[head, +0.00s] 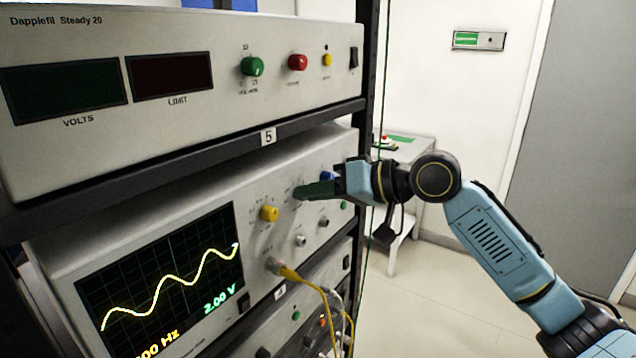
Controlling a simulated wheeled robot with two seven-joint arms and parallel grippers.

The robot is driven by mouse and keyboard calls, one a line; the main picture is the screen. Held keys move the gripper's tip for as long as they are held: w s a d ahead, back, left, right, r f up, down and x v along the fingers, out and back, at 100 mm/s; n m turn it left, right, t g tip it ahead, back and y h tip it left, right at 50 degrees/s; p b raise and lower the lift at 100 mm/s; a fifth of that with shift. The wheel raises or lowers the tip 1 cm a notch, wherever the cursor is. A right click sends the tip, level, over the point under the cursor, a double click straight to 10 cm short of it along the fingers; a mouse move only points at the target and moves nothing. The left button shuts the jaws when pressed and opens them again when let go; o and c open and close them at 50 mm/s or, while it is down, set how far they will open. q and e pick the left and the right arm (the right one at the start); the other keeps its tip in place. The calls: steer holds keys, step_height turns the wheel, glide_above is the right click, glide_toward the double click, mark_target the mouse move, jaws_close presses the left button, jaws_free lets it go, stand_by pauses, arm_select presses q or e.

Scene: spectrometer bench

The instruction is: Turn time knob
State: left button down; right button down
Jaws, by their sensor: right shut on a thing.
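My right gripper (303,191) reaches in from the right and is shut on a knob between these two. The fingers hide most of that knob, and its label is too small to read. My left gripper is not in view.
Above is a power supply (200,105) with green, red and yellow controls. Yellow cables (305,280) hang from a socket below the knobs. A rack post (368,60) stands behind my right gripper. A small table (410,150) is at the back; the floor at right is open.

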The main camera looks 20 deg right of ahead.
steer(key=shift+s+n+h+p, duration=0.1)
steer(key=shift+n+h+p, duration=0.2)
steer(key=shift+n, duration=0.1)
stand_by(0.3)
steer(key=c, duration=1.3)
jaws_free()
steer(key=b+v, duration=0.2)
steer(key=v, duration=1.1)
steer(key=shift+s+b, duration=0.2)
steer(key=shift+b, duration=0.15)
